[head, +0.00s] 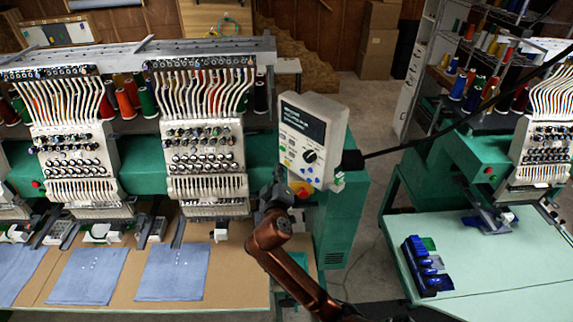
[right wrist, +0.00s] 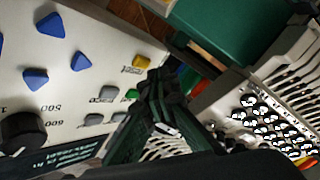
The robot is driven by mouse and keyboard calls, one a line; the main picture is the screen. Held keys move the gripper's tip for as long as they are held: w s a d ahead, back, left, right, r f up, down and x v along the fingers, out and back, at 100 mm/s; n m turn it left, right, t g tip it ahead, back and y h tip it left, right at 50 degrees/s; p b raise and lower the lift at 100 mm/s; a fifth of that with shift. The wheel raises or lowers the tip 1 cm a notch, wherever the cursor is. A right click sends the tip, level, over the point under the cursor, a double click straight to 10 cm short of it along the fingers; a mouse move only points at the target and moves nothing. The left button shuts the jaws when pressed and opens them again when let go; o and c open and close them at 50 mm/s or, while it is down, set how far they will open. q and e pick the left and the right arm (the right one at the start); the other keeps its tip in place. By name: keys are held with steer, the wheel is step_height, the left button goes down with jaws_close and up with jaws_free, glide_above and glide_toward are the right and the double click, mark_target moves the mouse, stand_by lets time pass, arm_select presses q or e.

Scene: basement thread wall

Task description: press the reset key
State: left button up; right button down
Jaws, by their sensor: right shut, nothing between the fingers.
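The control panel (head: 327,112) is a pale box with a dark screen, a black dial and small coloured keys, on the green embroidery machine. In the right wrist view the panel (right wrist: 85,25) appears turned around, with blue arrow keys, grey keys, a green key and a yellow key (right wrist: 141,61). The small label beside the yellow key is upside down and seems to read "Reset". My right gripper (head: 278,178) is at the panel's lower left edge. Its dark fingers (right wrist: 157,82) are shut and empty, their tips just beside the yellow key. I cannot tell whether they touch the panel. My left gripper is not in view.
Needle heads with white levers (head: 205,150) stand left of the panel, close to my right gripper. An orange-red knob (head: 301,188) sits under the panel. Blue cloths (head: 172,272) lie on the brown table. A second machine's pale green table (head: 490,270) is at right.

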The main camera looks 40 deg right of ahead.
stand_by(0.7)
steer(key=shift+d, duration=0.4)
steer(key=shift+w+d+p, duration=0.1)
steer(key=shift+d+p, duration=0.2)
steer(key=shift+d, duration=0.2)
stand_by(0.6)
steer(key=shift+a, duration=0.95)
steer(key=shift+s+a, duration=0.25)
steer(key=shift+a, duration=1)
steer(key=shift+s+a, duration=0.2)
steer(key=shift+a, duration=1)
